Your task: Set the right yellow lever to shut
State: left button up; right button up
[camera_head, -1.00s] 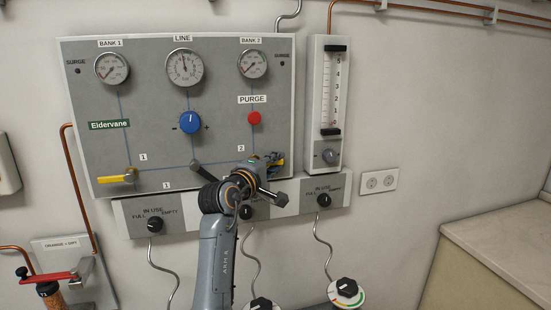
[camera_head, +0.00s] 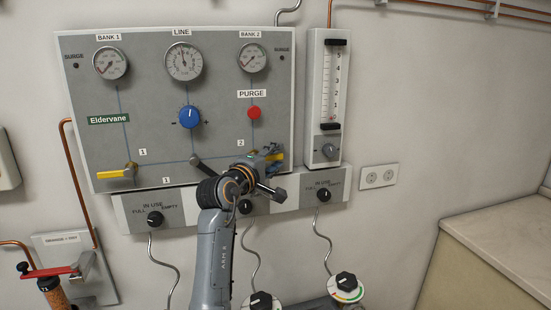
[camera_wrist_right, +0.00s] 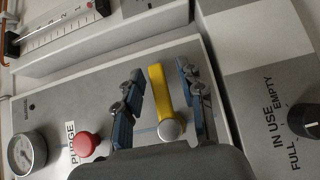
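The right yellow lever (camera_wrist_right: 158,88) points right from its round silver pivot (camera_wrist_right: 170,130), crosswise to the vertical line marked on the panel. In the head view only a bit of its yellow handle (camera_head: 280,157) shows beyond my gripper. My right gripper (camera_head: 270,154) is at the panel's lower right corner. In the right wrist view its two blue-grey fingers (camera_wrist_right: 160,98) are apart on either side of the lever, with a visible gap on the left finger's side. Contact with the right finger is unclear. My left gripper is out of view.
The left yellow lever (camera_head: 112,174) points left. The red purge button (camera_head: 254,112) is above my gripper. A knob strip (camera_head: 182,208) lies below, and a flowmeter (camera_head: 325,100) stands to the right.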

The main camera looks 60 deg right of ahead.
jog(key=a, duration=0.7)
jog(key=shift+s, duration=0.3)
